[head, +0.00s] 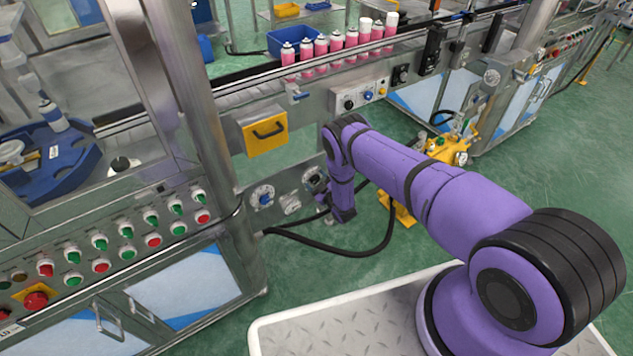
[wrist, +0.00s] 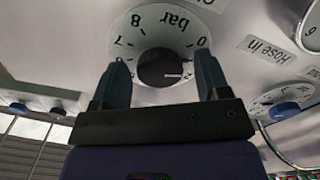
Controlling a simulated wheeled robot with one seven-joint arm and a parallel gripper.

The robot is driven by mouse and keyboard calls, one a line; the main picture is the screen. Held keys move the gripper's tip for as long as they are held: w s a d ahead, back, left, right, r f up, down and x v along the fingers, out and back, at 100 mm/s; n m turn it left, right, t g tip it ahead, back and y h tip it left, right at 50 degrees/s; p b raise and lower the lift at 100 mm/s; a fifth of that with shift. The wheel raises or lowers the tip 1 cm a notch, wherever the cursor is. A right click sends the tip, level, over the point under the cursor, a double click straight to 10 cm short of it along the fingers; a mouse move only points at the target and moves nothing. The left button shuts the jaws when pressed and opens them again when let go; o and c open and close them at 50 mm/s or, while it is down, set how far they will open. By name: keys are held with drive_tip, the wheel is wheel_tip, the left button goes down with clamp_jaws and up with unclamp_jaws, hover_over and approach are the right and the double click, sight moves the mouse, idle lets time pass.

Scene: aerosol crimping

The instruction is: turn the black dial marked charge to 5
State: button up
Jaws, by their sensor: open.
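In the wrist view a black dial (wrist: 158,72) sits on a pale round scale plate (wrist: 125,27) on a metal panel. The lettering is upside down and reads "bar", with 0 to the upper right and 7 and 8 to the upper left. A short white mark on the dial points to the right. The rest of the scale, including 5, is hidden. My gripper (wrist: 164,82) is open, one finger on each side of the dial; I cannot tell whether they touch it. In the head view my gripper (head: 317,181) is at the panel, mostly hidden by my wrist.
A blue dial (head: 263,197) is left of my gripper in the head view. A black hose (head: 350,251) loops below my wrist.

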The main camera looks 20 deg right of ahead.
drive_tip(key=shift+w, duration=0.1)
drive_tip(key=c, duration=0.9)
